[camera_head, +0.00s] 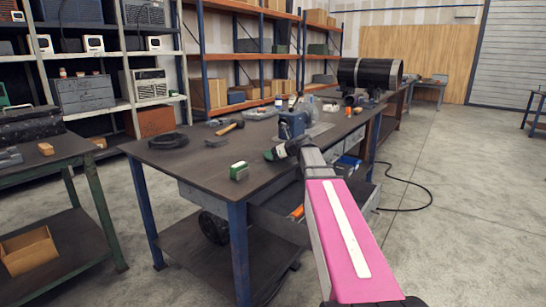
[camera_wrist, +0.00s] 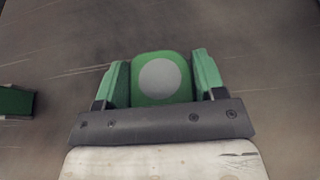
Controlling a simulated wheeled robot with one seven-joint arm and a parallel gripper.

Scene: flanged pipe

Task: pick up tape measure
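The tape measure (camera_wrist: 160,78) is green with a round grey disc on its face. In the wrist view it sits between the two green fingers of my gripper (camera_wrist: 163,82). The fingers stand close along its left and right sides. I cannot tell whether both fingers press on it or a thin gap is left. In the head view my gripper (camera_head: 272,155) is low over the dark workbench (camera_head: 195,163), near its right edge. The tape measure cannot be made out clearly there.
A green and white box (camera_head: 238,171) stands left of my gripper; its dark green side shows in the wrist view (camera_wrist: 15,103). A hammer (camera_head: 228,128) and a black coil (camera_head: 169,141) lie further left.

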